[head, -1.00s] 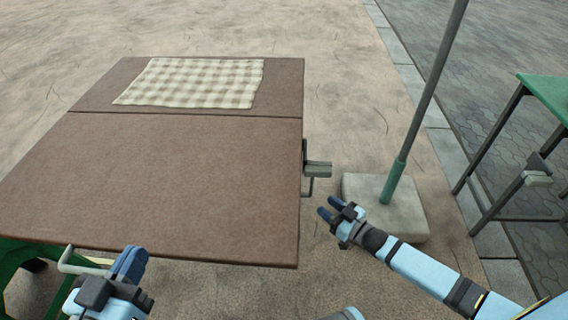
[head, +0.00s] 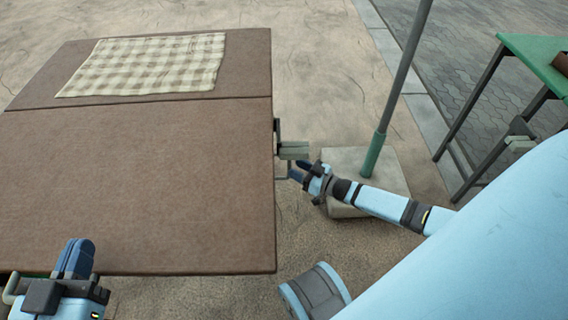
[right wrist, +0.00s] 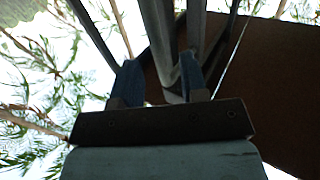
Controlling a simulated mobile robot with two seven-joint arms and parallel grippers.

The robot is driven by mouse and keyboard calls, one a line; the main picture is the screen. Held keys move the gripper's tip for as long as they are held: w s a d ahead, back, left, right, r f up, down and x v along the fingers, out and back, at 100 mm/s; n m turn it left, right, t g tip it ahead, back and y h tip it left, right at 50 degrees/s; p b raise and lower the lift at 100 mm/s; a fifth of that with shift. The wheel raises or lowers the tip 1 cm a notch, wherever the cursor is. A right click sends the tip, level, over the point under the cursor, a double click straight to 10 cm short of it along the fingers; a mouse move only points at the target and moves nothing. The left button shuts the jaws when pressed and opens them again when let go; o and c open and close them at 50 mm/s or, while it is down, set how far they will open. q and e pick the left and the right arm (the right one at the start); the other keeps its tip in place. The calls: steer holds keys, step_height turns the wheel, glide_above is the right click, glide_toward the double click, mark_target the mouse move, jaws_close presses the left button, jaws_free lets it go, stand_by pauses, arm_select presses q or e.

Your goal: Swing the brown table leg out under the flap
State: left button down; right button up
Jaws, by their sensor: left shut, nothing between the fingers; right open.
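The brown table (head: 140,185) fills the left of the head view, its top split by a seam into a far and a near panel. I cannot tell which panel is the flap. A grey bracket (head: 293,151) sticks out from the table's right edge. My right gripper (head: 298,170) is open right at this bracket. In the right wrist view, grey bars (right wrist: 160,45) run up between its fingers (right wrist: 162,80); contact cannot be told. My left gripper (head: 76,257) is shut and empty at the near left edge.
A checked cloth (head: 145,65) lies on the far panel. A grey pole (head: 400,80) in a concrete base (head: 345,208) stands to the right of the bracket. A green table (head: 530,52) is at the far right. A grey handle (head: 12,287) shows beside my left gripper.

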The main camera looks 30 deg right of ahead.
arm_select(q)
steer(key=shift+w+a+m+t+b, duration=0.2)
steer(key=shift+w+m+t+b, duration=0.2)
steer(key=shift+m+b, duration=0.25)
arm_select(e)
steer(key=x, duration=0.4)
steer(key=shift+w+f, duration=0.1)
steer(key=shift+w, duration=0.1)
arm_select(q)
steer(key=shift+r+h, duration=0.2)
steer(key=shift+h, duration=0.1)
arm_select(e)
steer(key=shift+w+a, duration=0.25)
steer(key=shift+w, duration=0.25)
arm_select(q)
steer(key=shift+a, duration=0.1)
arm_select(e)
jaws_close()
